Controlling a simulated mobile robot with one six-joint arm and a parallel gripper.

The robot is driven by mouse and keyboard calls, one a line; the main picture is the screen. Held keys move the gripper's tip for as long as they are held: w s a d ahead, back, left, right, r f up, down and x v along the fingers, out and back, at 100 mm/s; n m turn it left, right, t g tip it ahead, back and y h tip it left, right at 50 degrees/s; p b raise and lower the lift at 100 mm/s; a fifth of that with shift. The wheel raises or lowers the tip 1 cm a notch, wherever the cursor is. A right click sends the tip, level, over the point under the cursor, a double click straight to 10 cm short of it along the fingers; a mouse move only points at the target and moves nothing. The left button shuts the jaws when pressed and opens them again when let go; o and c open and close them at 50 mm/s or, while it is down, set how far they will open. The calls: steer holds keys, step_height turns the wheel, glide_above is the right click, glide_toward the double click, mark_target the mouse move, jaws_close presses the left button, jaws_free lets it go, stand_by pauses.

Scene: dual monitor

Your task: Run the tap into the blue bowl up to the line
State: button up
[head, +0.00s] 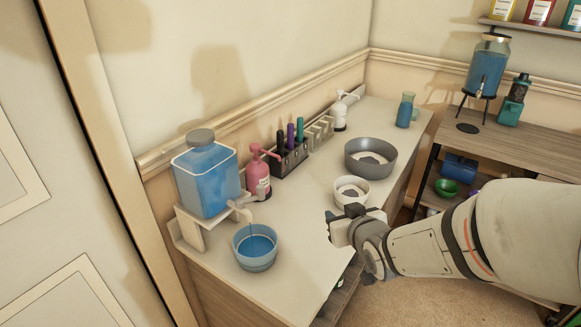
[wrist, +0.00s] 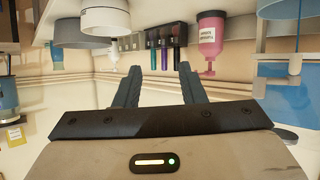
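The blue bowl (head: 255,262) stands on the counter below the tap (head: 241,204) of a water dispenser (head: 206,178). Darker blue liquid shows inside the bowl. A fill line cannot be made out, and I cannot tell for sure whether water is running from the tap. My gripper (head: 338,215) is to the right of the bowl, above the counter's front part and apart from the tap. In the wrist view my gripper (wrist: 160,70) has its two fingers spread with nothing between them. The dispenser also shows at the right of the wrist view (wrist: 283,97).
A pink pump bottle (head: 257,175) stands right beside the dispenser. Behind are a marker rack (head: 288,160) and a white pump bottle (head: 341,115). A white bowl (head: 351,190) and a grey bowl (head: 371,157) sit near my gripper. Another dispenser (head: 488,66) stands on the right-hand desk.

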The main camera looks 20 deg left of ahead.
mark_target(262, 191)
steer(key=s+a+r+n+y, duration=0.2)
steer(key=a+y, duration=0.2)
steer(key=a, duration=0.3)
steer(key=s+a+r+n+y, duration=0.1)
steer(key=s+a+n+y, duration=0.1)
steer(key=s+a+y, duration=0.3)
steer(key=shift+g+h, duration=0.3)
steer(key=shift+h, duration=0.1)
steer(key=x, duration=0.6)
steer(key=p+x, duration=0.1)
steer(key=x, duration=0.2)
steer(key=shift+w+r, duration=0.1)
steer(key=shift+w, duration=0.5)
steer(key=shift+d, duration=0.1)
steer(key=shift+c, duration=0.6)
